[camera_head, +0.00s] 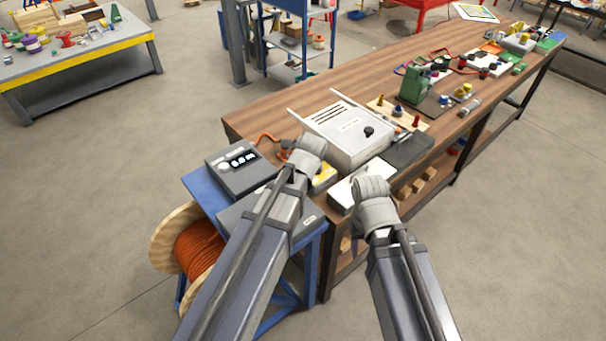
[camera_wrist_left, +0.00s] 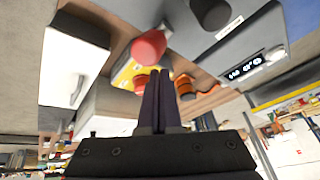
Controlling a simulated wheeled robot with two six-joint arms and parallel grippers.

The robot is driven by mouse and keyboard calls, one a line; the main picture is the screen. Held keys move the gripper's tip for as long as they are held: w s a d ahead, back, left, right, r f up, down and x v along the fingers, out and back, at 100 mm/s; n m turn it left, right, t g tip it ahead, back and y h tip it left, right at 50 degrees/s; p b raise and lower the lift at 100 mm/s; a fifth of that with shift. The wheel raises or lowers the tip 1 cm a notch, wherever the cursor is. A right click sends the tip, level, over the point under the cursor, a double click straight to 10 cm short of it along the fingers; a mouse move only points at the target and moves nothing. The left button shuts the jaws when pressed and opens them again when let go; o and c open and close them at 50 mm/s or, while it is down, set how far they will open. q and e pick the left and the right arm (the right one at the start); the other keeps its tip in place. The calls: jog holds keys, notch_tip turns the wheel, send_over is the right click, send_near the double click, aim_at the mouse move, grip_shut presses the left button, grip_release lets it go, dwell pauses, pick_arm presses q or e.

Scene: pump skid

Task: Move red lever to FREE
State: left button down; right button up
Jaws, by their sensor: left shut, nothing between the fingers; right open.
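A red rounded knob (camera_wrist_left: 148,47), which looks like the end of the red lever, stands close in front of my left gripper in the left wrist view. A yellow plate or box (camera_wrist_left: 124,74) shows behind it; its lettering is too small to read. In the head view only part of the yellow piece (camera_head: 325,178) shows, and my left arm hides the lever. My left gripper (camera_wrist_left: 161,76) is shut and empty, its fingertips just beside the knob; I cannot tell whether they touch. My right gripper (camera_head: 373,190) is open, over the bench's near end, its fingers mostly hidden.
A grey display box (camera_head: 240,166) stands on a blue stand left of my left arm. A white box with a black knob (camera_head: 352,138) stands on the wooden bench beyond. A white block (camera_head: 343,194) lies near my right gripper. A cable reel (camera_head: 192,250) is below left.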

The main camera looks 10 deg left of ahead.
pick_arm(q)
jog(key=shift+r+p, duration=0.75)
jog(key=shift+r, duration=0.1)
jog(key=shift+w, duration=0.1)
jog(key=w+r+p, duration=0.2)
jog(key=w, duration=0.2)
jog(key=s+d+r+p, duration=0.3)
jog(key=s+r+p, duration=0.3)
jog(key=shift+s+d+r, duration=0.15)
jog(key=shift+s+d, duration=0.15)
jog(key=shift+d, duration=0.1)
jog(key=s+d+f+m+g+b, duration=0.1)
jog(key=s+d+f+m+g, duration=0.1)
jog(key=s, duration=0.6)
jog(key=s+d+f+m+g+b, duration=0.1)
jog(key=s+d+f+m+g, duration=0.1)
jog(key=s, duration=0.7)
jog(key=shift+s+d+f+m+g+h+b, duration=0.15)
jog(key=shift+d+f+m+g+h+b, duration=0.1)
jog(key=shift+f+m+g+h+b, duration=0.3)
